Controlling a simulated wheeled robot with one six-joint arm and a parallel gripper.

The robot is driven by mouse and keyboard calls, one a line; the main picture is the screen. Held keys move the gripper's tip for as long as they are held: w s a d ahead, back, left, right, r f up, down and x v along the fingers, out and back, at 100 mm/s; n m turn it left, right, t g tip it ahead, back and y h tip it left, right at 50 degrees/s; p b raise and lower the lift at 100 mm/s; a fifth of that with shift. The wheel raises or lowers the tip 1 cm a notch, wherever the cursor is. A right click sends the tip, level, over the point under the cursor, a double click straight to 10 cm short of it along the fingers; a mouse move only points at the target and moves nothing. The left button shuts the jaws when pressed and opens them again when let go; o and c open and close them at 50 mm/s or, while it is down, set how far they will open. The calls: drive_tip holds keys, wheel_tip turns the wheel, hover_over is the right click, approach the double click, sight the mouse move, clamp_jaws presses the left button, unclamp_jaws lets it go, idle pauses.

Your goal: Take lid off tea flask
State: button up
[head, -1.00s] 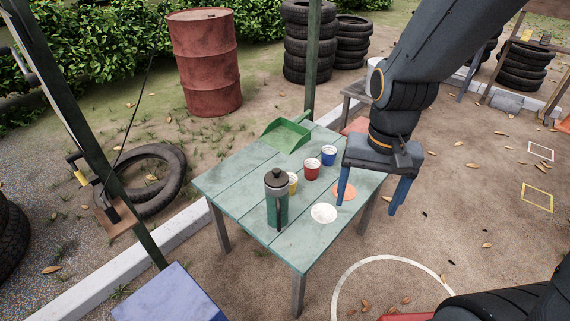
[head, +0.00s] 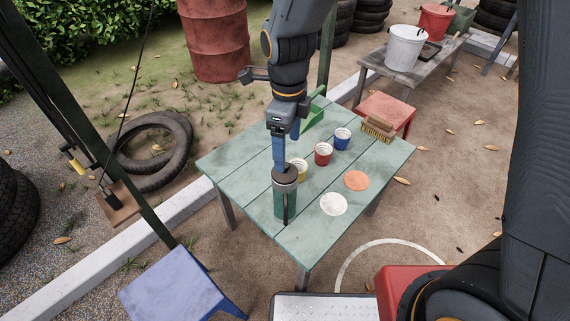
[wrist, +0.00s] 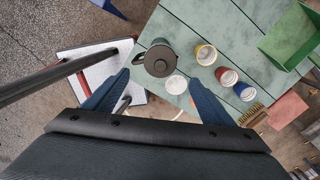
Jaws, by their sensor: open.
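The tea flask (head: 284,200) stands upright on the green plank table (head: 240,165), with a green body and a handle on its near side. Its dark round lid (head: 285,174) is on top. In the wrist view the lid (wrist: 160,58) is seen from above, beyond the fingertips and between their lines. My gripper (head: 279,160) is open, pointing down, and appears just above or behind the lid in the head view; the exact gap is hard to judge. In the wrist view its blue fingers (wrist: 158,85) are spread wide with nothing between them.
Yellow (head: 300,170), red (head: 323,153) and blue (head: 341,138) cups stand behind the flask. White (head: 333,204) and orange (head: 356,181) discs lie to its right.

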drive_tip(key=shift+w+f, duration=0.1)
drive_tip(key=shift+f, duration=1.3)
drive_tip(key=shift+a+f+p, duration=0.2)
drive_tip(key=shift+f+p, duration=0.15)
drive_tip(key=shift+f, duration=0.9)
drive_tip(key=shift+a+f+p, duration=0.15)
drive_tip(key=shift+f+p, duration=0.2)
drive_tip(key=shift+f, duration=0.9)
drive_tip(key=c, duration=1.1)
drive_tip(key=shift+r, duration=0.1)
